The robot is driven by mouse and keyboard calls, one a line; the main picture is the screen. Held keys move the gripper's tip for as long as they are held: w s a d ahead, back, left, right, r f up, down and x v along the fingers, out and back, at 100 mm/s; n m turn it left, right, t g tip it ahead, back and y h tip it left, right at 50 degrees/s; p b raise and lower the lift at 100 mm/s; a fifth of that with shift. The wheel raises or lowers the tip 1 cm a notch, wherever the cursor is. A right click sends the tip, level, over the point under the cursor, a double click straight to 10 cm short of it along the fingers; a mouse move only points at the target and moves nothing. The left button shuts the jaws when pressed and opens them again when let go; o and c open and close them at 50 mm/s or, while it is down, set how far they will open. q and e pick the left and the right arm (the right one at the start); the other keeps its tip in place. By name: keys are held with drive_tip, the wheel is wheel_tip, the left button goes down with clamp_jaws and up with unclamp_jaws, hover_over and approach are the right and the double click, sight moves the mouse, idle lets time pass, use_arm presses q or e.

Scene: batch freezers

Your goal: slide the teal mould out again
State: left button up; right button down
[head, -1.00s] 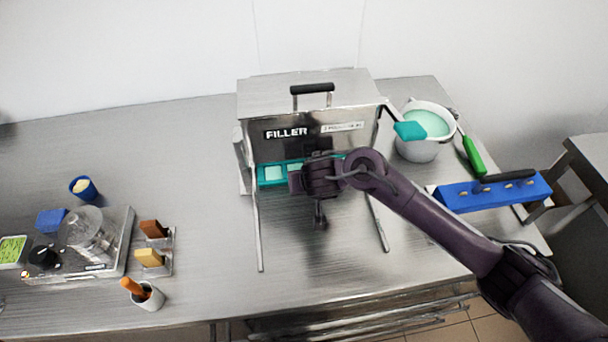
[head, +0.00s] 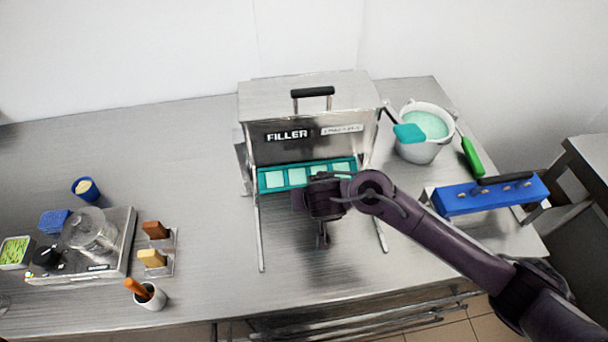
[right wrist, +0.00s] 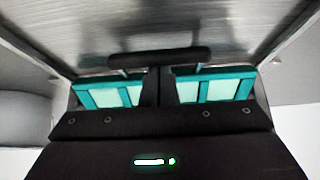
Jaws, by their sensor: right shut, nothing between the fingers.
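The teal mould (head: 298,177) lies under the filler box (head: 310,118), its pale mint cells showing below the front panel in the head view. In the right wrist view the mould (right wrist: 110,95) shows on both sides of my dark fingers, with a black bar (right wrist: 160,60) across the front of it. My right gripper (head: 321,186) is shut and empty, in front of the mould. Its fingertips (right wrist: 159,80) meet the bar in the picture; I cannot tell if they touch it. My arm covers the mould's right front in the head view. My left gripper is not in view.
A white pot (head: 418,152) of mint liquid with a teal spatula stands right of the filler. A blue block (head: 490,196) lies further right. A steel appliance (head: 90,240) and small cups stand at the left. The table before the filler is clear.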

drive_tip(key=shift+s+d+p, duration=0.15)
drive_tip(key=shift+s+d, duration=0.1)
drive_tip(key=shift+s, duration=0.85)
drive_tip(key=shift+s+d+p, duration=0.15)
drive_tip(key=shift+s+d, duration=0.05)
drive_tip(key=shift+s, duration=0.85)
drive_tip(key=shift+s+d, duration=0.25)
drive_tip(key=shift+s, duration=1)
drive_tip(key=shift+s+d+f+b, duration=0.1)
drive_tip(key=shift+s+d+b, duration=0.1)
drive_tip(key=shift+s, duration=0.55)
drive_tip(key=shift+s+d+b, duration=0.1)
drive_tip(key=shift+s+b, duration=0.05)
drive_tip(key=shift+s, duration=0.55)
drive_tip(key=shift+s+d+b, duration=0.2)
drive_tip(key=shift+s+b, duration=0.15)
drive_tip(key=shift+s, duration=0.5)
drive_tip(key=shift+s+d+b, duration=0.15)
drive_tip(key=shift+s+b, duration=0.2)
drive_tip(key=shift+s, duration=0.55)
drive_tip(key=shift+s+d+b, duration=0.2)
drive_tip(key=shift+s+b, duration=0.15)
drive_tip(key=shift+s, duration=0.5)
drive_tip(key=shift+s+f, duration=0.1)
drive_tip(key=shift+s, duration=0.1)
drive_tip(key=shift+w, duration=0.1)
